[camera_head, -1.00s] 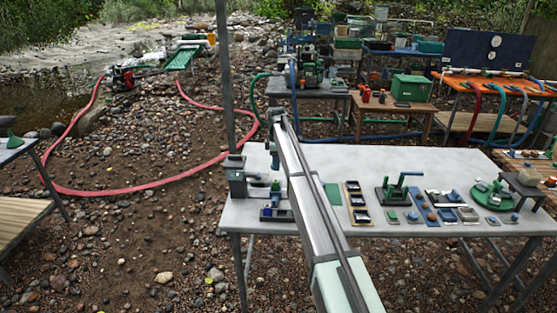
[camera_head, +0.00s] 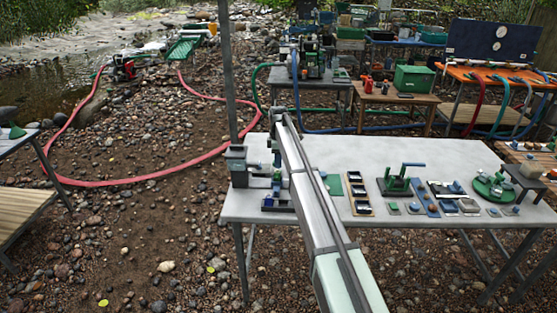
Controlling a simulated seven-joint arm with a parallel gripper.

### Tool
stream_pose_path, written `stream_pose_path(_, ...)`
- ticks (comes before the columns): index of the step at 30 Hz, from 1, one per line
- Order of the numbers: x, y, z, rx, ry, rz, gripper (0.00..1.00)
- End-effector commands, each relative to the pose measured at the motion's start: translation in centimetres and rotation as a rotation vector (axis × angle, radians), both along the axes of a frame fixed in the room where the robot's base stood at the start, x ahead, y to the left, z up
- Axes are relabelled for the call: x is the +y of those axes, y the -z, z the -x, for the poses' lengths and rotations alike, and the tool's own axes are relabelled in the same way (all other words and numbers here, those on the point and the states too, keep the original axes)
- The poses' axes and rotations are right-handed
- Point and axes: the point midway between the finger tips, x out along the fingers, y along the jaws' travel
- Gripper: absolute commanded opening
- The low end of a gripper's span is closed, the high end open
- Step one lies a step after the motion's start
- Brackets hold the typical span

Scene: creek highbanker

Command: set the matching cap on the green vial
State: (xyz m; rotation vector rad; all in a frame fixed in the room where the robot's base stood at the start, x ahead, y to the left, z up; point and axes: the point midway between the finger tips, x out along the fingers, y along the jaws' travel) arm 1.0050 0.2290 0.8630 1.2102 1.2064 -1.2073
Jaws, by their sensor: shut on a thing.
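My arm reaches from the bottom over the left part of the white table. My gripper (camera_head: 277,167) hangs at its far end above a small dark rack (camera_head: 278,203). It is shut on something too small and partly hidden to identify. A small green upright piece (camera_head: 277,181) shows just below the gripper and above the rack; it may be the green vial, but I cannot tell it from a held cap. Whether the two touch is not clear from here.
A grey stand with a block (camera_head: 237,165) is close to the left of the gripper. Right of my arm lie a green mat (camera_head: 333,185), a compartmented tray (camera_head: 358,195), a green-handled press (camera_head: 398,183) and a round green tray (camera_head: 492,188). The table's back middle (camera_head: 400,150) is clear.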

Motion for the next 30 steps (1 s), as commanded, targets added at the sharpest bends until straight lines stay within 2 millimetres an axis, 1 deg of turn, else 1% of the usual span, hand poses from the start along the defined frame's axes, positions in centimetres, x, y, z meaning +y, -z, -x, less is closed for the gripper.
stream_pose_path(8, 0.0, 0.3, 0.0, 0.000, 0.000, 0.000, 0.11)
stream_pose_path(19, 0.0, 1.4, 0.0, 0.001, 0.000, 0.000, 0.11)
stream_pose_path(30, 0.0, 1.5, 0.0, 0.000, 0.000, 0.000, 0.11)
